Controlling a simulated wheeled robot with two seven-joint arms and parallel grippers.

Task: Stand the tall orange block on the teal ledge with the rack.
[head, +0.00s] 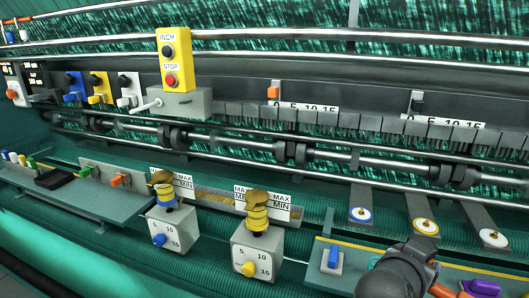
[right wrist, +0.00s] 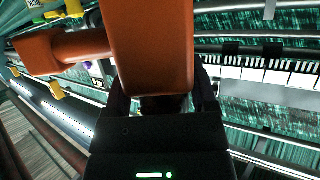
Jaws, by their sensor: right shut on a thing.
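The tall orange block (right wrist: 152,45) fills the upper middle of the right wrist view. My right gripper (right wrist: 163,98) is shut on it, one dark finger on each side. An orange bar sticks out to the left of the block there; I cannot tell whether it is part of it. In the head view my right gripper (head: 432,277) is at the lower right, with orange (head: 446,291) partly showing beside it. The teal ledge (head: 112,207) at the left carries a row of small coloured pieces (head: 14,157), which looks like the rack. My left gripper is out of view.
A dark tray (head: 54,179) and green and orange levers (head: 121,180) occupy the left ledge. A second ledge with a blue switch (head: 333,257) is at the lower right. A yellow INCH/STOP box (head: 175,60) rises behind.

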